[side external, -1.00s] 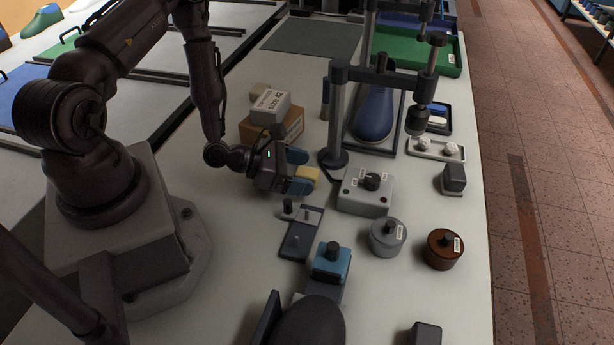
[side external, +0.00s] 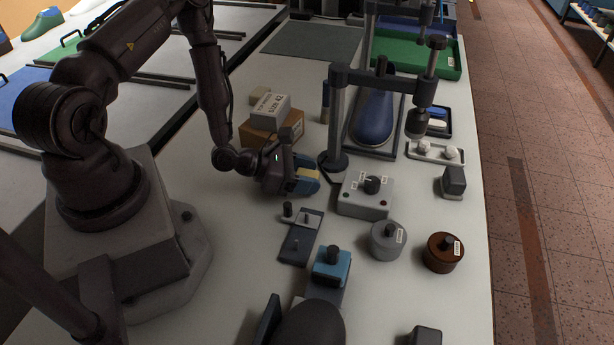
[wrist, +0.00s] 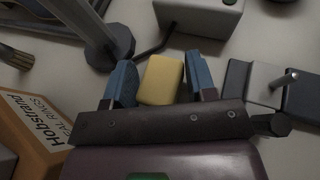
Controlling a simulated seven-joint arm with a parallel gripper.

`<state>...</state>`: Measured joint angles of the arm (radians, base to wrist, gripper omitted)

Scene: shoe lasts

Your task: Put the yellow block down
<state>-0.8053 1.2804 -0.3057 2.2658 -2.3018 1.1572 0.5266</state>
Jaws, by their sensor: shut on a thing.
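The yellow block (side external: 309,175) is between the two blue fingers of my gripper (side external: 307,174), which is shut on it. In the wrist view the yellow block (wrist: 162,80) lies between the fingertips of my gripper (wrist: 161,82), with its front part showing. In the side view the near finger covers part of the block. The gripper is low over the white table (side external: 262,215), left of the grey control box. I cannot tell whether the block touches the table.
The grey control box (side external: 364,197) and the press stand's post (side external: 337,125) are close on the right. Stacked boxes (side external: 271,126) stand behind the gripper. A dark plate with a small fixture (side external: 300,240) lies in front. Bare table shows at left front.

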